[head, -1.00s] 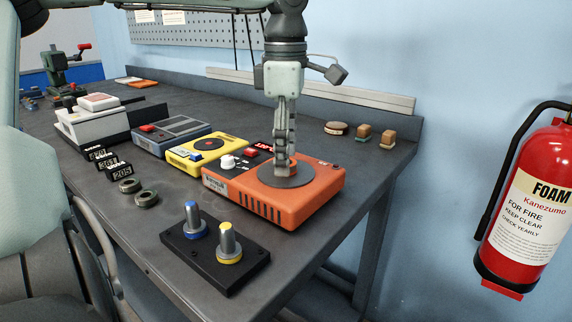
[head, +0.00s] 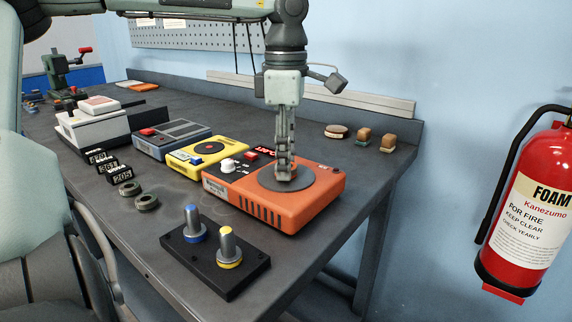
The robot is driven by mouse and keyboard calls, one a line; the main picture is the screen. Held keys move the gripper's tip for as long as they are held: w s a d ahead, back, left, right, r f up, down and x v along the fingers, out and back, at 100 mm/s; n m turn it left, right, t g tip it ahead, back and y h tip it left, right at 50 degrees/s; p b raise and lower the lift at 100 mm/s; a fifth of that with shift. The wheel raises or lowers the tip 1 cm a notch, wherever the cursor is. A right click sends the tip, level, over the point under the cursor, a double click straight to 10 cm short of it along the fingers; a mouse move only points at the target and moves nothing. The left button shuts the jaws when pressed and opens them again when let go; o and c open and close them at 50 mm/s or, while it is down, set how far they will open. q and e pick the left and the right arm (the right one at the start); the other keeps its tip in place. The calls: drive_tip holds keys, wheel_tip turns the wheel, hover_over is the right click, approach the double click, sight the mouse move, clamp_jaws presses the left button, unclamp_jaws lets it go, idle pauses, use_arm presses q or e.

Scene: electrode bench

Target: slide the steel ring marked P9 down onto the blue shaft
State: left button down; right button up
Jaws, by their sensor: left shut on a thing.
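The blue shaft (head: 193,219) is a grey upright pin with a blue collar, bare, on a black base plate (head: 213,283) at the bench's front. A similar shaft with a yellow collar (head: 228,247) stands beside it. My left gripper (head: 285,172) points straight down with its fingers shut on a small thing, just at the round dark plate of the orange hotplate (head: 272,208). The fingers hide most of that thing, and I read no P9 mark. Two dark steel rings (head: 130,188) (head: 146,202) lie on the bench to the left. My right gripper is not in view.
Behind the shafts stand a yellow device (head: 202,152), a blue-grey device (head: 172,142) and black number tags (head: 107,163). Several small brown pieces (head: 363,136) lie at the back right. The bench (head: 318,228) is bare right of the base plate. A fire extinguisher (head: 530,200) hangs at right.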

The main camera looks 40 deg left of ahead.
use_arm(q)
wheel_tip(320, 180, up, 10)
hover_over(190, 207)
drive_tip(key=f, duration=0.1)
drive_tip(key=w+f, duration=0.1)
drive_tip(key=f, duration=0.1)
drive_tip(key=shift+a+f, duration=0.15)
drive_tip(key=shift+f, duration=0.05)
drive_tip(key=shift+s+f, duration=0.2)
drive_tip(key=shift+s, duration=0.15)
drive_tip(key=shift+s+f+b, duration=0.15)
drive_tip(key=shift+f+b, duration=0.25)
drive_tip(key=shift+b, duration=0.1)
wheel_tip(190, 207, down, 2)
drive_tip(key=shift+f+b, duration=0.15)
drive_tip(key=shift+b, duration=0.7)
drive_tip(key=shift+f, duration=0.3)
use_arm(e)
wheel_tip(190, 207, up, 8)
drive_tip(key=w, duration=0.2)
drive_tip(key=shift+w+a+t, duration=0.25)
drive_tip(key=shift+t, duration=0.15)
use_arm(q)
drive_tip(key=shift+f+b, duration=0.3)
drive_tip(key=shift+b, duration=0.35)
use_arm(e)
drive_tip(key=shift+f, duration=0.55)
